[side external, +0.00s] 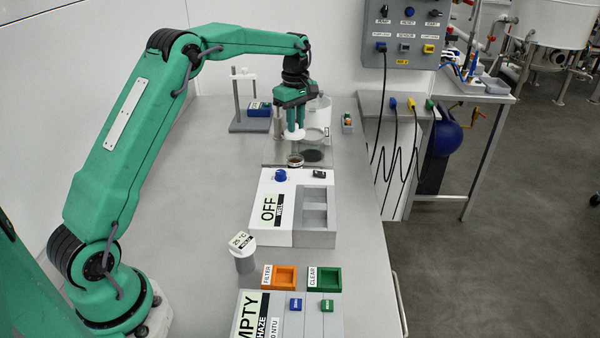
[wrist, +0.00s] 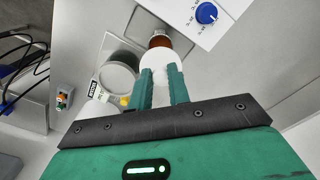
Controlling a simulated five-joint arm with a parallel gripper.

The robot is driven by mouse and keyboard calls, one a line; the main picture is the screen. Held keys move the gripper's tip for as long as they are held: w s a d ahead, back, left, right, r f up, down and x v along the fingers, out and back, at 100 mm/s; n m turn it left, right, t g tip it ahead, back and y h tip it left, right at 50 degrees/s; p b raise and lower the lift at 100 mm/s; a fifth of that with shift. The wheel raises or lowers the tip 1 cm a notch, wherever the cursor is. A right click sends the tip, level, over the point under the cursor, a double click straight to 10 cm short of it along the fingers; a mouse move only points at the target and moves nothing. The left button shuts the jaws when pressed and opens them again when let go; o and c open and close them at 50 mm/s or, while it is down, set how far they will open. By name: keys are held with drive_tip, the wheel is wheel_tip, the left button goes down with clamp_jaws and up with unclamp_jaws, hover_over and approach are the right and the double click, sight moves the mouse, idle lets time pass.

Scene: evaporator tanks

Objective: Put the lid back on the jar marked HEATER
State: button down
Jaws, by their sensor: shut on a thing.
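My gripper (side external: 294,131) is shut on a white round lid (side external: 294,137), held above the work surface. In the wrist view the lid (wrist: 160,66) sits between the fingertips of my gripper (wrist: 161,76). A small brown jar (side external: 295,161) stands just below the lid in the side view, with a gap between them. In the wrist view the brown jar (wrist: 160,41) shows past the lid, which hides part of it. I cannot read the word HEATER on any jar.
A pale round vessel (wrist: 117,77) stands beside the gripper in the wrist view. A white box marked OFF (side external: 268,208) with a blue knob stands nearer the camera. A stand (side external: 250,125) is behind on the left. The bench left of the box is clear.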

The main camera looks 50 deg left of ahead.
drive_tip(key=shift+f, duration=0.15)
wheel_tip(320, 180, down, 6)
idle(1.1)
drive_tip(key=shift+f, duration=0.2)
idle(2.2)
drive_tip(key=c, duration=1.2)
unclamp_jaws()
drive_tip(key=shift+c, duration=0.2)
drive_tip(key=shift+o, duration=0.4)
drive_tip(key=o, duration=0.4)
drive_tip(key=shift+r, duration=0.25)
